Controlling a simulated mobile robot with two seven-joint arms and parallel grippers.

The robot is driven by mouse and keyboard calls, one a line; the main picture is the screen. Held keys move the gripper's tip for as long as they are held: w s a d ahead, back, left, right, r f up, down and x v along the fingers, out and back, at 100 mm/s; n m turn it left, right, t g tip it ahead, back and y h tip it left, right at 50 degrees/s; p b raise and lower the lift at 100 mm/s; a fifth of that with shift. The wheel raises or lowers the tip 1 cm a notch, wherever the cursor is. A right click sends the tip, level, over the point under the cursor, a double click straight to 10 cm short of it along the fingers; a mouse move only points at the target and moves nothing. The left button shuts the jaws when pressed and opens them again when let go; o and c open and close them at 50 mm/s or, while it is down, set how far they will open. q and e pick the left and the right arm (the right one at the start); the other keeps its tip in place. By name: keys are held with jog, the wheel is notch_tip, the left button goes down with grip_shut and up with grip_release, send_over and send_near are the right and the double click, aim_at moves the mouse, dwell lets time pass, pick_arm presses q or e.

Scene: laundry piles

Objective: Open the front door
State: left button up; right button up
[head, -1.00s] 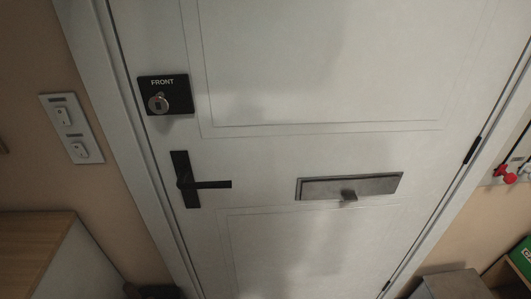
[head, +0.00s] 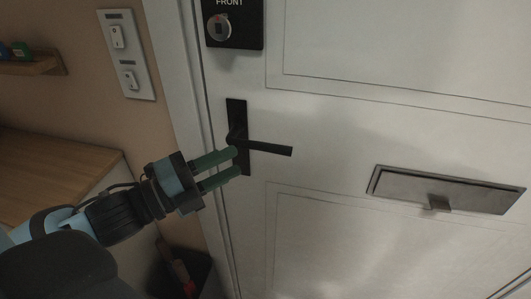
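The white front door (head: 340,120) is shut in its frame. Its black lever handle (head: 268,148) sticks out to the right from a tall black plate near the door's left edge. A black lock plate marked FRONT (head: 248,33), with a round silver knob (head: 219,27), sits above the handle. My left gripper (head: 238,164) is open and empty. In the view its two green fingers point right and their tips overlap the lower part of the handle's plate, just below the lever; I cannot tell whether they touch it. My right gripper is not in view.
A metal letter slot (head: 445,190) is on the door at the right. A light switch panel (head: 126,54) is on the wall at the left, above a wooden-topped cabinet (head: 50,165). A dark bin (head: 182,270) stands on the floor below my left gripper.

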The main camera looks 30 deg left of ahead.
aim_at(257, 149)
pick_arm(q)
jog(key=shift+w+d+r, duration=0.4)
jog(key=shift+w, duration=0.3)
jog(key=shift+p+x, duration=0.7)
jog(key=shift+x, duration=2.4)
grip_shut()
